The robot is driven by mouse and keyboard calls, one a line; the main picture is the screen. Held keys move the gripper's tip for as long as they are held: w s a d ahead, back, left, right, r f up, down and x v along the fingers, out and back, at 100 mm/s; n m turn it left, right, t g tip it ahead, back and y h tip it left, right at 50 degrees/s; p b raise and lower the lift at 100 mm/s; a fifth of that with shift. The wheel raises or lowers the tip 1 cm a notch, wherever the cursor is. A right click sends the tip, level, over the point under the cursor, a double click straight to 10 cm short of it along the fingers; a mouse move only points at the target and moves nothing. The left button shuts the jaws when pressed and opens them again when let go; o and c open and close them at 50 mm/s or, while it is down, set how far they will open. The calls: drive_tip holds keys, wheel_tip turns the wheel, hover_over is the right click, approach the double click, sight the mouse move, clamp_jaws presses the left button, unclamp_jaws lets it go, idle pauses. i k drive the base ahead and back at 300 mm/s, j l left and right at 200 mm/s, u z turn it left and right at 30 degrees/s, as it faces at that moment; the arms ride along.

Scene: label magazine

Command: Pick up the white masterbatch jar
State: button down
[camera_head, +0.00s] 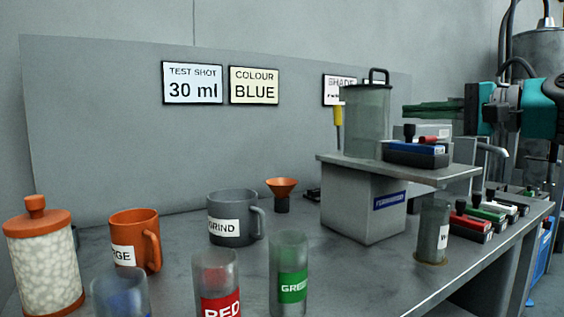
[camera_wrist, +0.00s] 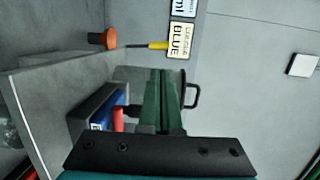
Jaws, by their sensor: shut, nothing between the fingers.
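A clear cylindrical jar (camera_head: 433,232) with a white label, of which only a "W" shows, stands upright on the bench at the right in the head view, close to the grey pedestal. I cannot pick it out for sure in the wrist view. My gripper (camera_head: 405,108) is above and up from this jar, at the height of the lidded canister, its green fingers pointing left. The fingers (camera_wrist: 161,100) are shut together and empty, and they overlap the canister in the wrist view.
A lidded canister (camera_head: 367,120) and a block rack (camera_head: 416,154) stand on the raised platform (camera_head: 455,176). Jars labelled RED (camera_head: 220,285) and GREEN (camera_head: 289,275), mugs and a pellet jar (camera_head: 42,262) stand farther left. More block racks (camera_head: 468,226) lie right of the jar.

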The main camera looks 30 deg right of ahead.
sight(435, 213)
drive_tip(key=k+l, duration=0.2)
drive_tip(key=k, duration=0.3)
drive_tip(key=k+l, duration=0.2)
drive_tip(key=k, duration=0.25)
